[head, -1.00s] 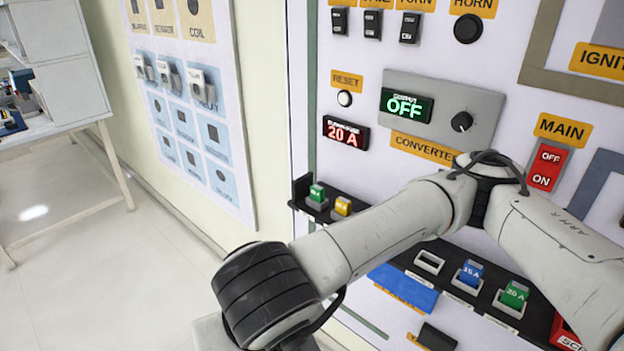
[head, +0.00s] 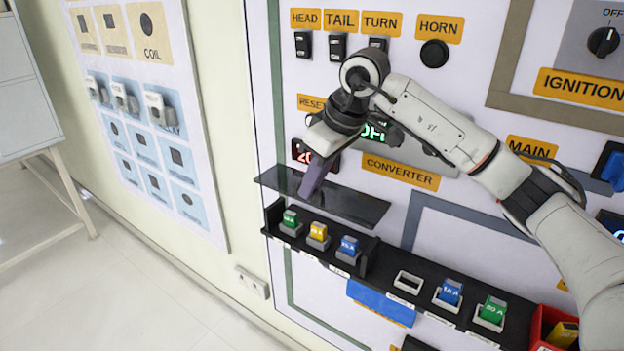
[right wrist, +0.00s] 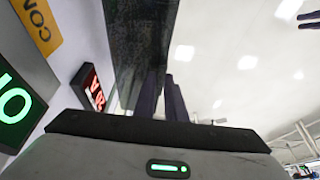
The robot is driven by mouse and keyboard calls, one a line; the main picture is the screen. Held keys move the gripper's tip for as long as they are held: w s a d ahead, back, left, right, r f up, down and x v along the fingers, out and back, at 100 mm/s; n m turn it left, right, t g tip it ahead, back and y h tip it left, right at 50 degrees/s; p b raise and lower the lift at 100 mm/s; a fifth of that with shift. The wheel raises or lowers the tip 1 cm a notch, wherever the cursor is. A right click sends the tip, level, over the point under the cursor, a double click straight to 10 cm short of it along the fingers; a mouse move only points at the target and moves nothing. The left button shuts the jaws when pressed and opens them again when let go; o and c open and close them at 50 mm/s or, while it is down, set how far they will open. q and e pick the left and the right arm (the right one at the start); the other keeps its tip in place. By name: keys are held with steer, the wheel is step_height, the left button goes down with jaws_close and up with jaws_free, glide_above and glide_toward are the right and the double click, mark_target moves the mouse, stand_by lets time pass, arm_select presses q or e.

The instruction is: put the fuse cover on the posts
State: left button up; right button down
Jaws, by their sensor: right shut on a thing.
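The fuse cover (head: 351,206) is a dark, see-through flat strip, held in front of the panel just above the left end of the fuse row. My right gripper (head: 314,182) is shut on it near its left part, coming from above. In the right wrist view the cover (right wrist: 135,45) rises in front of the fingers (right wrist: 165,100). Below it, the left fuse block (head: 318,238) holds green, yellow and blue fuses. I cannot make out the posts. Dark prongs at the right wrist view's top right may be my left gripper (right wrist: 309,20); its state is unclear.
An empty socket (head: 408,282), a blue fuse (head: 450,291) and a green fuse (head: 493,309) continue the row to the right. A red bin (head: 541,326) stands at its right end. Switches and the converter label (head: 401,173) lie close behind my arm. Floor at left is clear.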

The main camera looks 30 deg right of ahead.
mark_target(314, 201)
steer(key=shift+f+b, duration=0.35)
steer(key=shift+f, duration=0.05)
steer(key=shift+f+b, duration=0.3)
steer(key=shift+f, duration=0.05)
step_height(314, 201, down, 4)
steer(key=b, duration=0.3)
steer(key=shift+r, duration=0.1)
steer(key=shift+f+b, duration=0.55)
steer(key=shift+f, duration=0.15)
steer(key=shift+f+b, duration=0.4)
steer(key=shift+f, duration=0.2)
steer(key=c, duration=1.7)
jaws_free()
steer(key=shift+c, duration=0.2)
